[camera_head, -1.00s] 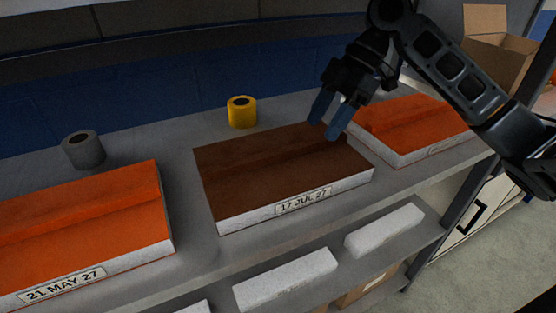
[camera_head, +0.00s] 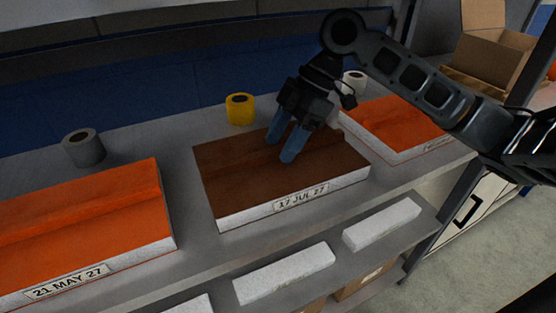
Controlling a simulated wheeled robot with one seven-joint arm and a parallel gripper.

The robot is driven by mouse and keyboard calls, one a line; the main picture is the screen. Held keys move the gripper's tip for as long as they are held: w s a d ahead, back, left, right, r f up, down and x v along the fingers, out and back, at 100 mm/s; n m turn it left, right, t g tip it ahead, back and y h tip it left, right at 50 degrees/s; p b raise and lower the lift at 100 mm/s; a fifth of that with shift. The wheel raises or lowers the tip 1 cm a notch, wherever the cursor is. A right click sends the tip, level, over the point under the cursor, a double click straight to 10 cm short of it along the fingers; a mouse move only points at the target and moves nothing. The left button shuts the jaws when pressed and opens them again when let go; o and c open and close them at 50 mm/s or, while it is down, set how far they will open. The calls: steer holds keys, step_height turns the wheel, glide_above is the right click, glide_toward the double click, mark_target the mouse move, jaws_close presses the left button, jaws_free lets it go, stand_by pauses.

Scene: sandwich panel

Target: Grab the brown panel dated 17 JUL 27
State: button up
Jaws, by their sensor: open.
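The brown panel (camera_head: 235,175) lies on the grey shelf, with a raised brown ridge across its top and a white front edge. Its label (camera_head: 301,199) reads 17 JUL 27. My gripper (camera_head: 281,149) has two blue fingers, spread apart and empty, over the middle of the brown panel near its ridge. The fingers point down and hide a part of the ridge. I cannot tell whether the fingertips touch the panel.
An orange panel (camera_head: 85,225) labelled 21 MAY 27 lies to the left. Another orange panel (camera_head: 400,125) lies close to the right. A yellow roll (camera_head: 240,110), grey roll (camera_head: 83,148) and white roll (camera_head: 354,82) stand behind. White blocks (camera_head: 285,272) sit on the shelf below.

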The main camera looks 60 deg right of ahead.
steer(key=shift+c, duration=0.4)
jaws_close()
stand_by(0.9)
